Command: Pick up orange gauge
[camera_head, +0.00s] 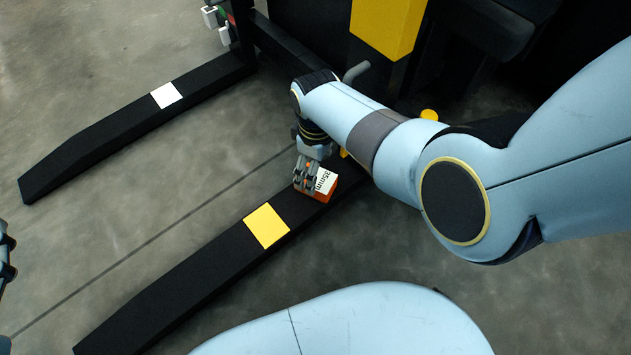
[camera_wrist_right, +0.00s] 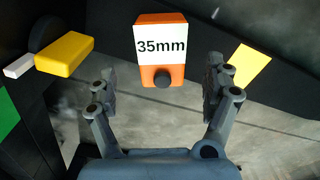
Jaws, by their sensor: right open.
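The orange gauge (camera_wrist_right: 162,76) is a small orange block with a white face marked "35mm" and a dark round knob at its near end. In the head view the gauge (camera_head: 324,186) lies on a long black beam, partly hidden by my right gripper (camera_head: 306,174). In the right wrist view my right gripper (camera_wrist_right: 160,92) is open, one finger on each side of the gauge's near end, with gaps to both sides. My left gripper (camera_head: 5,260) shows only in part at the left edge of the head view; its fingers cannot be made out.
The black beam (camera_head: 190,285) carries a yellow square (camera_head: 266,226). A second black beam (camera_head: 90,140) with a white square (camera_head: 166,95) runs parallel to it. A yellow block (camera_head: 388,25) and dark structures stand at the back. Bare floor lies between the beams.

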